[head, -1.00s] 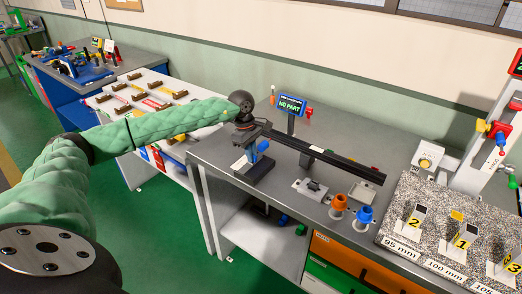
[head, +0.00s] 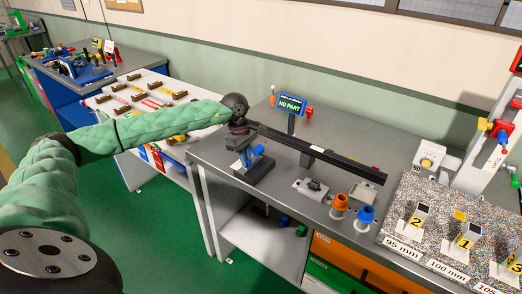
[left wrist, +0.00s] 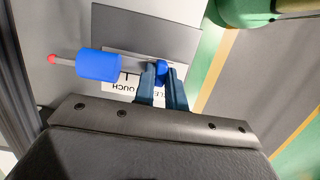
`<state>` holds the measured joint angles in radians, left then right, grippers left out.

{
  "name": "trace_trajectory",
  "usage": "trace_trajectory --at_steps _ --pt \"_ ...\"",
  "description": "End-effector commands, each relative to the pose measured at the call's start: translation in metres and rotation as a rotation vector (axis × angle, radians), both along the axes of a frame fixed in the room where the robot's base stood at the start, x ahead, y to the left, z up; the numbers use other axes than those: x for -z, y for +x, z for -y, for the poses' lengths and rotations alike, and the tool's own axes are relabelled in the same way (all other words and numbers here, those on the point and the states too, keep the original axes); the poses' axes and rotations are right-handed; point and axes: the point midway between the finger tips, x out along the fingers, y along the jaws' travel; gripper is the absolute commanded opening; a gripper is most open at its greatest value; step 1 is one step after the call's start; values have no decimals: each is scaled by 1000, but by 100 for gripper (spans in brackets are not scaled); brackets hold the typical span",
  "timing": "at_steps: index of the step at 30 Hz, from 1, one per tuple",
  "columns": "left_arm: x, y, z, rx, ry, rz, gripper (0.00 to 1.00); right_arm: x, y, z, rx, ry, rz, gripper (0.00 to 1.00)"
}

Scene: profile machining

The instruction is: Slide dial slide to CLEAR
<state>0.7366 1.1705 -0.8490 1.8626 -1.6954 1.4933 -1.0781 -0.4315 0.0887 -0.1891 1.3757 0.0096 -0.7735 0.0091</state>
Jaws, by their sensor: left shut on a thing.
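The dial slide is a blue cylinder (head: 258,150) on a dark base (head: 262,168) at the left end of the bench. In the left wrist view the blue cylinder (left wrist: 98,64) has a thin rod with a red tip. My left gripper (left wrist: 161,82) is shut on a small blue knob (left wrist: 161,68) beside the cylinder. A white label (left wrist: 125,84) with partly hidden lettering, including "TOUCH", lies under the fingers. In the head view my left gripper (head: 241,150) reaches down over the slide's left side, and its fingertips are hard to make out. My right gripper is not in view.
A grey fixture (head: 312,189), orange (head: 339,203) and blue (head: 363,217) holders and a granite plate (head: 400,195) lie to the right.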

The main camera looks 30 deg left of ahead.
Motion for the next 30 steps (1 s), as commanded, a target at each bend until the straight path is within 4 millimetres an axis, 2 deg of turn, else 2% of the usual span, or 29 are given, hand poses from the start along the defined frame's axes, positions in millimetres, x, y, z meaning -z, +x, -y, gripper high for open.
trace_trajectory --at_steps 30 --pt "0 -3 0 0 0 0 0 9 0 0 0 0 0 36"
